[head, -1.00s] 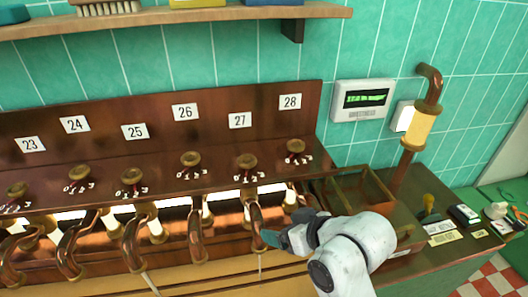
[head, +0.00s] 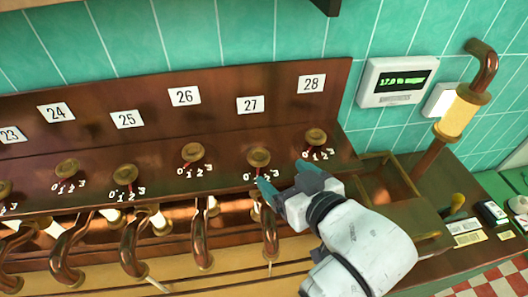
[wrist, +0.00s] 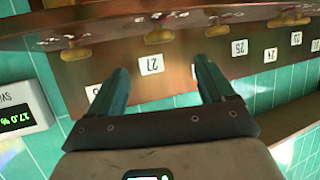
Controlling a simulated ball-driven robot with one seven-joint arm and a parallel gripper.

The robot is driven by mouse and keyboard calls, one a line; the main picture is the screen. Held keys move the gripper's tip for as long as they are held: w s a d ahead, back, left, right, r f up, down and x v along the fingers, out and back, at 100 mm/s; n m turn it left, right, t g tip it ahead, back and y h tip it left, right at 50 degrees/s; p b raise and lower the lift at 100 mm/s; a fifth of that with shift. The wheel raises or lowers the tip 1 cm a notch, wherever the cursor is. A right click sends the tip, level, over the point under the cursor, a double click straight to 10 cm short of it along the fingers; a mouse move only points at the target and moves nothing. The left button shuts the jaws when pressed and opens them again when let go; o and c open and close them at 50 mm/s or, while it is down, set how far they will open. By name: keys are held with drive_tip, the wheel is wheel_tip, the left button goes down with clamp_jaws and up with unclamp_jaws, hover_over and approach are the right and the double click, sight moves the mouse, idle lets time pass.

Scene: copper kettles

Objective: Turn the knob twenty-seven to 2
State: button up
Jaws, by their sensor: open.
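Knob twenty-seven (head: 259,157) is a round brass knob on the dark wood panel, below the white label 27 (head: 250,104). Its scale 0 to 3 is small; a red pointer shows under it, but I cannot tell which number it marks. My gripper (head: 285,178) is open and empty, with teal fingers just right of and below this knob, apart from it as far as I can tell. In the wrist view, which is upside down, the knob (wrist: 159,34) lies beyond the gap between the fingertips (wrist: 159,66).
Knob twenty-eight (head: 316,137) stands close on the right and knob twenty-six (head: 193,152) on the left. Curved copper pipes (head: 270,230) rise below the panel. A wall display (head: 396,80), an upright copper pipe (head: 455,120) and an open wooden box (head: 385,185) are to the right.

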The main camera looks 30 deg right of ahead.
sight(261, 157)
drive_tip(key=b+x, duration=0.2)
drive_tip(key=b, duration=0.2)
drive_tip(key=b+x, duration=0.3)
drive_tip(key=b, duration=0.1)
drive_tip(key=shift+s+f, duration=0.1)
drive_tip(key=shift+f, duration=0.1)
drive_tip(key=shift+w+f+b, duration=0.15)
drive_tip(key=shift+w+b, duration=0.2)
drive_tip(key=shift+b, duration=0.05)
drive_tip(key=shift+x, duration=2.3)
drive_tip(key=shift+c, duration=0.4)
drive_tip(key=c, duration=1)
